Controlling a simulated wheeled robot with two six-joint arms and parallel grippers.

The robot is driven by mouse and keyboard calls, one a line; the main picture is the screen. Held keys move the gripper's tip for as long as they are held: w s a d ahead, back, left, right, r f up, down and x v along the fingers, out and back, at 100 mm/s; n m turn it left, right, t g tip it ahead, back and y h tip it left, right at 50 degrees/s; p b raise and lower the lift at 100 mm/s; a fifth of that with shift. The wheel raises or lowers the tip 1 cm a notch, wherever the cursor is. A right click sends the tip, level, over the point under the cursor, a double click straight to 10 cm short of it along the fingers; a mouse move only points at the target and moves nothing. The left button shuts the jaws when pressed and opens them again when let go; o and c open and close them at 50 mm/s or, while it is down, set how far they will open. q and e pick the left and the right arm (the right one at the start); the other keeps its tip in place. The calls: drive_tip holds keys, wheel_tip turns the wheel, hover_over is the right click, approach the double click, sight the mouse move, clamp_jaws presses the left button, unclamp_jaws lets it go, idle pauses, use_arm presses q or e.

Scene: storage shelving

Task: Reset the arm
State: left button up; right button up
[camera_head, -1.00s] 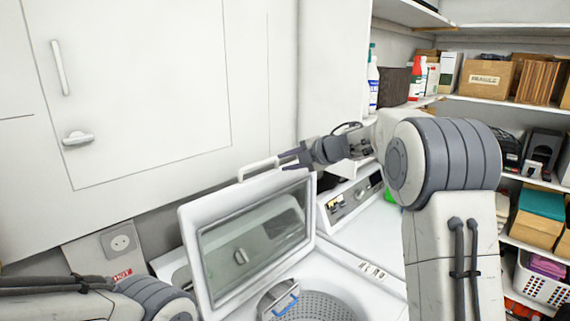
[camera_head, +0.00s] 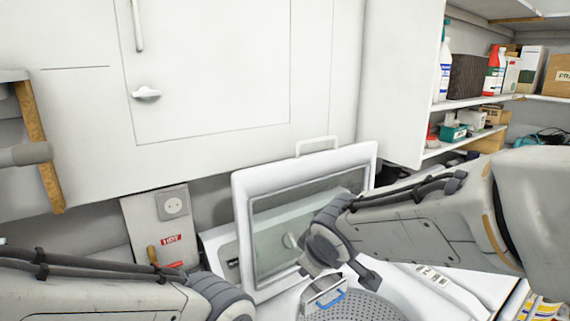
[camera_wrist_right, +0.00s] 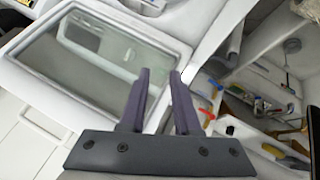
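My right arm (camera_head: 430,220) comes in from the right and bends down in front of the washer's raised lid (camera_head: 240,210). My right gripper (camera_wrist_right: 160,76) shows in the right wrist view with its two dark fingers apart and nothing between them. The glazed lid also shows there behind and left of the fingers (camera_wrist_right: 30,75). In the head view the lid's handle (camera_head: 316,145) is clear of any gripper. My left arm (camera_head: 90,295) lies at the lower left; its gripper is out of view.
White cabinet doors (camera_head: 210,60) fill the back. Loaded shelves (camera_head: 475,104) stand at the right. A socket panel (camera_head: 173,207) is left of the lid.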

drive_tip(key=s+f+m+g+b, duration=0.1)
drive_tip(key=s+f+g, duration=0.2)
drive_tip(key=s, duration=0.9)
drive_tip(key=s+f+m+g+b, duration=0.1)
drive_tip(key=s+f+g, duration=0.3)
drive_tip(key=s+f, duration=0.4)
drive_tip(key=s+b, duration=0.1)
drive_tip(key=s, duration=0.2)
drive_tip(key=shift+s+a+f+g, duration=0.15)
drive_tip(key=shift+s+f+g, duration=0.15)
drive_tip(key=shift+s+f, duration=0.1)
